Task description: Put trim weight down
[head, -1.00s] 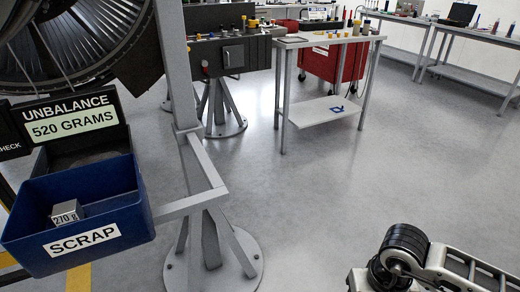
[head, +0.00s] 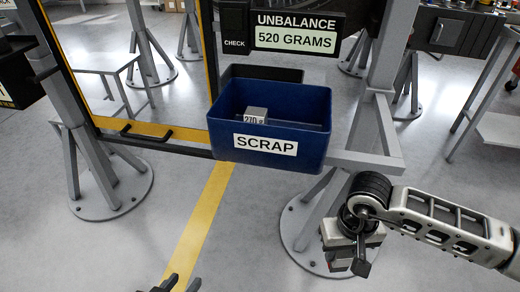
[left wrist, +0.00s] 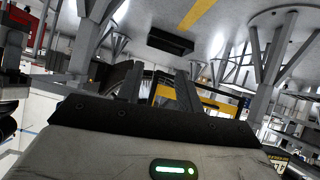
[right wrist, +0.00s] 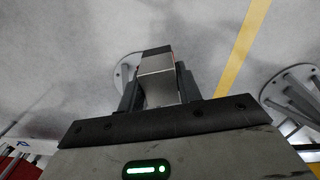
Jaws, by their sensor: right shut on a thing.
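My right gripper (right wrist: 158,88) is shut on a grey metal block, the trim weight (right wrist: 158,68), which has a dark far end. In the head view my right gripper (head: 352,250) hangs below and right of the blue scrap bin (head: 225,132); the held weight is hard to make out there. Another weight (head: 257,114), a grey block marked 270 g, lies inside the bin. My left gripper (head: 181,286) shows only its fingertips at the bottom edge. In the left wrist view its fingers (left wrist: 158,80) stand apart with nothing between them.
An unbalance display (head: 296,38) reading 520 grams stands behind the bin, with a check panel (head: 234,42) beside it. A grey stand (head: 375,150) rises right of the bin. A yellow-edged frame (head: 150,130) stands at left. The floor in front is open.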

